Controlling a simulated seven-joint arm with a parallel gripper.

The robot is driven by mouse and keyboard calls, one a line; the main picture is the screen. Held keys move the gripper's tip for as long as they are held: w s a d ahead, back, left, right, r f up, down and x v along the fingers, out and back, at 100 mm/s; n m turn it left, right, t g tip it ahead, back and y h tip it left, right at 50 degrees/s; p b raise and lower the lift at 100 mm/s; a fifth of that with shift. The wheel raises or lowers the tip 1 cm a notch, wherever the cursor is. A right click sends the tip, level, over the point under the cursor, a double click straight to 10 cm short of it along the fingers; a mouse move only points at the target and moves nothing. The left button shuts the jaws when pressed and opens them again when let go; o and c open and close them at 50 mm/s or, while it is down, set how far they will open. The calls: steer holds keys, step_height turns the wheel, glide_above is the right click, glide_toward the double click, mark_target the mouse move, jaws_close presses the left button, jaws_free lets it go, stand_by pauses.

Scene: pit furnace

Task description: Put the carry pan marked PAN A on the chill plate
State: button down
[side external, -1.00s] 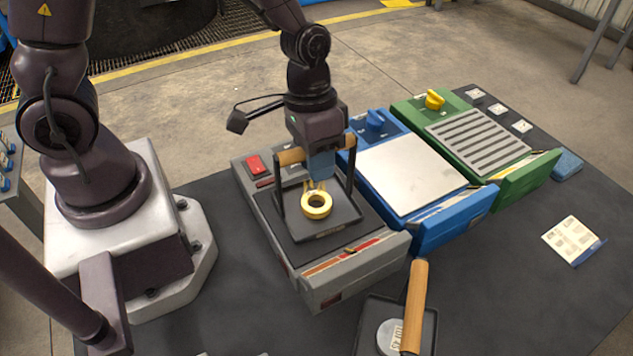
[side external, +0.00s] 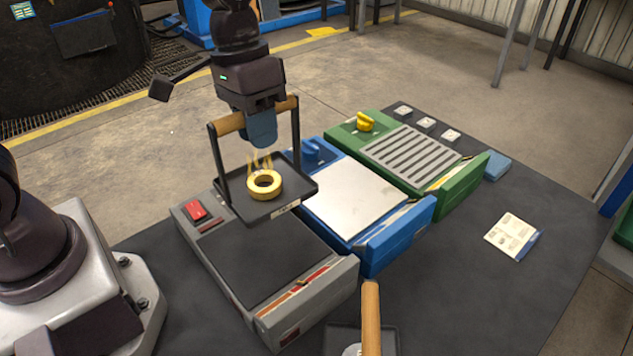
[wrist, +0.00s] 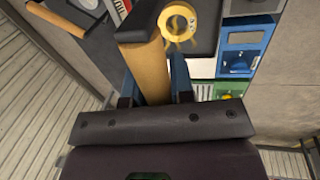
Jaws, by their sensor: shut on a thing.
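My gripper (side external: 261,128) is shut on the wooden handle (side external: 230,124) of a dark square carry pan (side external: 290,194). A yellow glowing ring (side external: 264,184) lies in the pan, with wisps above it. The pan hangs roughly level above the back of the grey unit; the small tag on its front edge is too small to read. The blue unit (side external: 392,245) with a smooth pale plate (side external: 352,200) stands to the right; I take it for the chill plate, but see no readable name. In the wrist view the handle (wrist: 153,70) sits between my blue fingers.
The grey unit (side external: 340,285) has a red switch and a bare dark top. A green unit (side external: 462,190) with a slatted top stands beyond the blue one. Another pan (side external: 340,338) with an upright wooden handle is at the front. A printed card (side external: 510,235) lies right.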

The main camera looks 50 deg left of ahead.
steer(key=shift+n, duration=0.3)
steer(key=w, duration=0.1)
steer(key=w+r, duration=0.1)
steer(key=w, duration=0.1)
steer(key=w+a+r, duration=0.1)
steer(key=shift+w+a+r, duration=0.1)
steer(key=shift+w+r, duration=0.1)
steer(key=shift+w, duration=0.05)
steer(key=w+d+f, duration=0.2)
steer(key=w+f, duration=1)
steer(key=w, duration=0.1)
steer(key=shift+d+f, duration=0.15)
steer(key=shift+f, duration=0.2)
steer(key=shift+f, duration=0.15)
steer(key=c, duration=1)
jaws_free()
